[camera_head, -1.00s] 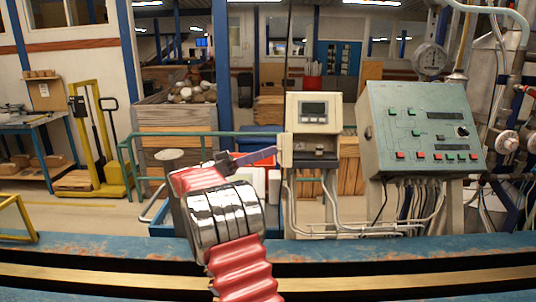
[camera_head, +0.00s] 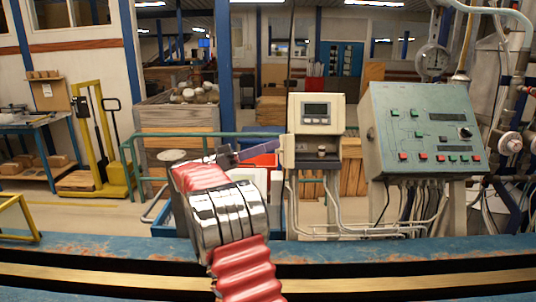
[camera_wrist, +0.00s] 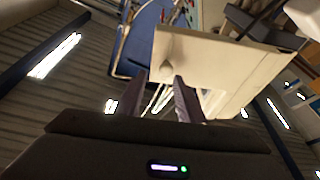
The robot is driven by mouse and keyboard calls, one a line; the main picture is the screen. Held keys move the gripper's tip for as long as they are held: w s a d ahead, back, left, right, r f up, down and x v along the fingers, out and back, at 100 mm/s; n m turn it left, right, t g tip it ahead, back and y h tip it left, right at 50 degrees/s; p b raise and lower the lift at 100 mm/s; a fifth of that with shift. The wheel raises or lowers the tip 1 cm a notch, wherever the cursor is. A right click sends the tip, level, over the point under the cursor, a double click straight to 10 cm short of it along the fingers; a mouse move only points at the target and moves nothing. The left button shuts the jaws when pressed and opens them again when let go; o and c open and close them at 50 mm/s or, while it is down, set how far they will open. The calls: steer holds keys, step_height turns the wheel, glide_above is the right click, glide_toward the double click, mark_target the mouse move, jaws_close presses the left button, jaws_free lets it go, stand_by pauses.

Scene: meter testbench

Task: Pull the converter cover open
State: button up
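The converter (camera_head: 316,114) is a cream box with a small grey display, mounted on a post left of the green control panel. A cream flap-like part (camera_head: 287,151) sticks out at its lower left side. My gripper (camera_head: 282,145) is just left of this part, with its fingers pointing right. In the wrist view, my gripper (camera_wrist: 158,80) has its two dark fingers apart with nothing held between them. A cream panel of the converter (camera_wrist: 225,65) lies ahead, with a small knob-like bump (camera_wrist: 168,65) just past the fingertips. Whether the fingers touch it I cannot tell.
The green control panel (camera_head: 420,125) with buttons stands close on the right. A green railing (camera_head: 200,136) and a blue bin (camera_head: 163,220) are behind my arm. Pipes and a gauge (camera_head: 432,61) are at far right. A blue beam (camera_head: 400,250) crosses the front.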

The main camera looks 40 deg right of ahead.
step_height(320, 180, up, 8)
stand_by(0.4)
steer(key=shift+f, duration=0.1)
steer(key=shift+c, duration=0.6)
